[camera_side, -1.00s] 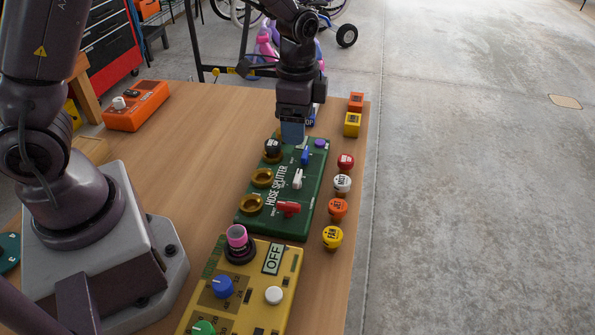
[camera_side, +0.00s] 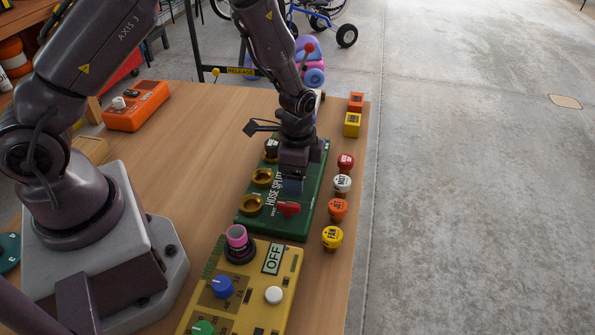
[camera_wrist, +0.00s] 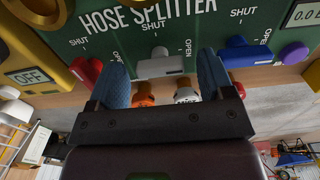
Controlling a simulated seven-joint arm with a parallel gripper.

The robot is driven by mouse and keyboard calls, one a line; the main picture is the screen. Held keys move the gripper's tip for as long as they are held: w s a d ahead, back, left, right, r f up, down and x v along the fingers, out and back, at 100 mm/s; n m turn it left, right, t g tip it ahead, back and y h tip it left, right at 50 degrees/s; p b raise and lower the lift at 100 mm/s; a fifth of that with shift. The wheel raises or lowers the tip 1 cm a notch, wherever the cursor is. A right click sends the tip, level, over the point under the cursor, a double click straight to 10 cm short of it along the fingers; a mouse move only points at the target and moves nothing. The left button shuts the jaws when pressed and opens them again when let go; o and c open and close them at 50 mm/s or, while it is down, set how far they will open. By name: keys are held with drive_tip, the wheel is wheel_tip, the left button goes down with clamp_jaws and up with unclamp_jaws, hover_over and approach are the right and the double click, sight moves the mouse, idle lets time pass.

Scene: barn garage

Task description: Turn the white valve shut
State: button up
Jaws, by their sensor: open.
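The green hose splitter board (camera_side: 265,222) lies on the bench with a red, a white and a blue valve in a row. The white valve (camera_wrist: 160,67) shows in the wrist view between my two blue fingers, with SHUT printed above it and OPEN to its right. Its handle lies roughly sideways in that view. My gripper (camera_wrist: 162,70) is open, one finger to each side of the valve; I cannot tell whether either touches it. In the side view my gripper (camera_side: 292,187) stands over the board and hides the white valve.
The red valve (camera_side: 288,208) and blue valve (camera_wrist: 245,55) stand close on either side. A yellow control box (camera_side: 283,287) sits in front.

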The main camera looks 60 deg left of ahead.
drive_tip(key=c, duration=0.9)
drive_tip(key=shift+n, duration=0.4)
drive_tip(key=n, duration=1.3)
drive_tip(key=shift+n, duration=2)
